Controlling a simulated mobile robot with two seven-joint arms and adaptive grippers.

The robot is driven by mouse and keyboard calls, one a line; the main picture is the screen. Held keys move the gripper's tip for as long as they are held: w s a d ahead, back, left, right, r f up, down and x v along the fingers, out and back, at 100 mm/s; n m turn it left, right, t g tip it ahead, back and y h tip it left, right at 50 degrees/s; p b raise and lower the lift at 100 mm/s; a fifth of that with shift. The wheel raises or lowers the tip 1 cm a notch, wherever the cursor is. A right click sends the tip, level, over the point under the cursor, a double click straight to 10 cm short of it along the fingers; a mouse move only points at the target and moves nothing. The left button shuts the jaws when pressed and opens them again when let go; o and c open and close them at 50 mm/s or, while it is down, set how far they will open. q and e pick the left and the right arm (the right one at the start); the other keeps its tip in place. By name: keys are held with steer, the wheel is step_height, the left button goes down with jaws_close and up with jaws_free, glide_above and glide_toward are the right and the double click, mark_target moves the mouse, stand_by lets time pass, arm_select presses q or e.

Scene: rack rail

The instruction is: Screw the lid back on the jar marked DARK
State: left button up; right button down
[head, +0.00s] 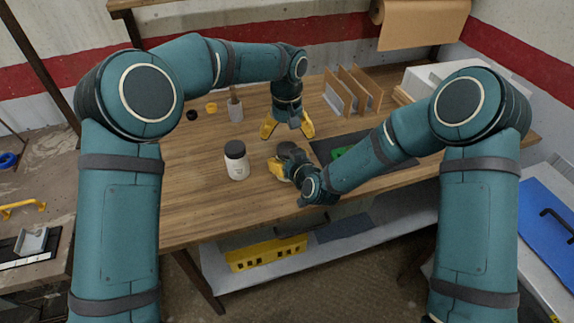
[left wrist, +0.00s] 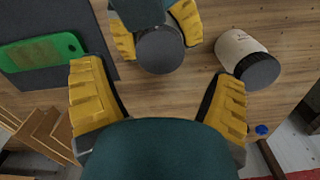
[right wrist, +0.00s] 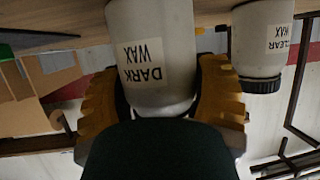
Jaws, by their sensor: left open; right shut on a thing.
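The jar marked DARK WAX (right wrist: 165,40) is white and stands between the yellow fingers of my right gripper (right wrist: 165,105), which is shut on it. In the right wrist view its upper end is hidden by the gripper body. In the left wrist view a dark grey round top (left wrist: 160,50) shows between the right gripper's fingers; it looks like a lid on this jar, and I cannot tell whether it is tight. My left gripper (head: 287,132) is open and empty, pointing down behind the right gripper (head: 284,168) in the head view.
A second white jar marked CLEAR WAX (right wrist: 262,40) with a dark lid stands close by, left of the right gripper in the head view (head: 236,165). A green object (left wrist: 45,52) lies on a dark mat. Wooden dividers (head: 350,90) and a brush cup (head: 235,108) stand behind.

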mark_target(287, 148)
arm_select(q)
steer(key=r+n, duration=0.1)
steer(key=n, duration=0.3)
steer(key=shift+r, duration=0.4)
steer(key=n, duration=0.1)
steer(key=r+n, duration=0.1)
steer(key=n, duration=0.2)
steer(key=shift+r, duration=0.25)
steer(key=shift+f, duration=4)
steer(key=c, duration=1.3)
steer(key=m, duration=0.6)
steer(key=shift+m, duration=0.3)
